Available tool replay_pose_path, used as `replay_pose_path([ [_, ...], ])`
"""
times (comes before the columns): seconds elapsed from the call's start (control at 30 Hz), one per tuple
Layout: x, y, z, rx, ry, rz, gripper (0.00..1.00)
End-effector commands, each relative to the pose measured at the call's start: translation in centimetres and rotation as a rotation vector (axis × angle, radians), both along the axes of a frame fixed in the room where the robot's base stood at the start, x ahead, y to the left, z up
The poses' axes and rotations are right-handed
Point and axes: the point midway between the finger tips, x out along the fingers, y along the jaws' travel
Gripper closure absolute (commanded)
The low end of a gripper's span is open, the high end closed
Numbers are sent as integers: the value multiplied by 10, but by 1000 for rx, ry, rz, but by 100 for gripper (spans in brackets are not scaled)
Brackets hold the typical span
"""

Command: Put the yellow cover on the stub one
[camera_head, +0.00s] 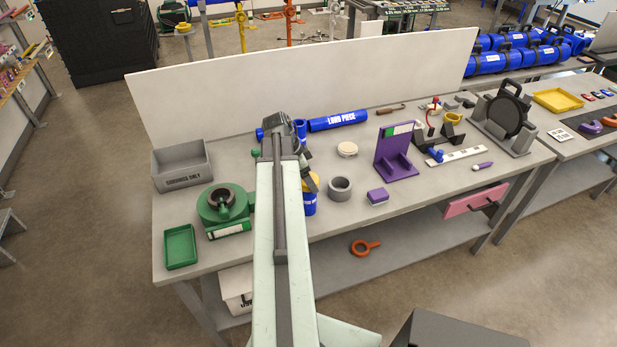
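A blue upright cylinder with white lettering (308,205) stands on the bench just right of my arm and is partly hidden by it. It may be the stub one; I cannot read its label. A yellow piece (313,181), likely the yellow cover, shows at the top of this cylinder. I cannot tell whether it is seated on the cylinder or held just above it. My gripper (308,178) hangs from the arm's far end at the yellow piece. Its fingers are mostly hidden behind my arm, so their opening does not show.
A green round fixture (212,208) and green tray (180,246) stand left. A grey ring (340,189), purple block (377,196) and purple stand (397,165) stand right. A blue long piece (338,121) lies behind, before a white back panel (200,95).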

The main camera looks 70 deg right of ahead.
Motion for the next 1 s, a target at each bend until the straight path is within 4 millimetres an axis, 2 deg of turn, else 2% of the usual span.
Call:
replay_pose_path([
  [0.27, 0, 0, -8, 0, 0, 1, 60],
  [0.3, 1, 0, -7, 0, 0, 1, 10],
  [0.33, 1, 0, -7, 0, 0, 1, 2],
  [0.37, 1, 0, -7, 0, 0, 2, 0],
  [0.67, 2, 1, -2, 0, 0, 2, 0],
  [0.77, 4, 3, 9, 0, 0, 2, 0],
  [1.0, 17, 13, 52, 0, 0, 3, 0],
])
